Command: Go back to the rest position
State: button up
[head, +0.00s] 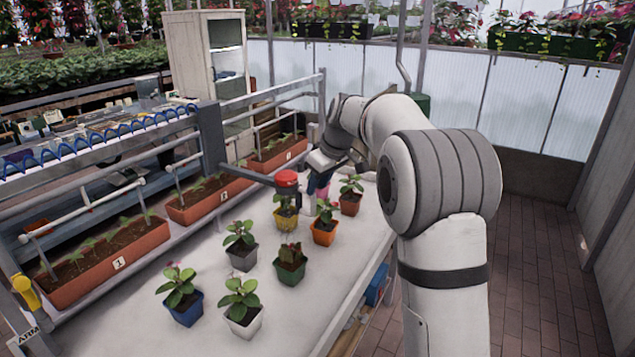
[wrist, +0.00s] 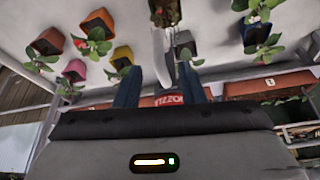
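My arm rises at the right of the head view and reaches over the white table (head: 130,330). My gripper (wrist: 160,88) shows in the wrist view with its two dark blue fingers apart. Nothing is clearly held between them; a red label with white letters (wrist: 168,100) shows behind the gap, and I cannot tell its distance. In the head view my gripper is partly hidden near the far end of the table, above the potted plants. A yellow pot (head: 285,219) and an orange pot (head: 324,233) stand close to it.
Grey (head: 243,257), green (head: 290,268), blue (head: 185,309) and white (head: 244,322) pots stand on the table. Long terracotta planters (head: 108,262) line its left side, with metal rails. Brick floor (head: 540,270) lies open at right.

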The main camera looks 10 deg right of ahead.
jog(key=s+d+r+m+h, duration=0.1)
jog(key=s+d+m, duration=0.1)
jog(key=s, duration=0.7)
jog(key=s+d+m+h, duration=0.1)
jog(key=s+d+m, duration=0.1)
jog(key=s, duration=0.7)
jog(key=s+d+f+m, duration=0.1)
jog(key=s+f+m, duration=0.1)
jog(key=s, duration=0.8)
jog(key=s+d+f+m+h, duration=0.1)
jog(key=s+f, duration=0.4)
jog(key=s, duration=0.5)
jog(key=shift+s+d+f+m+g, duration=0.3)
jog(key=shift+d+m, duration=0.35)
jog(key=shift+m, duration=0.15)
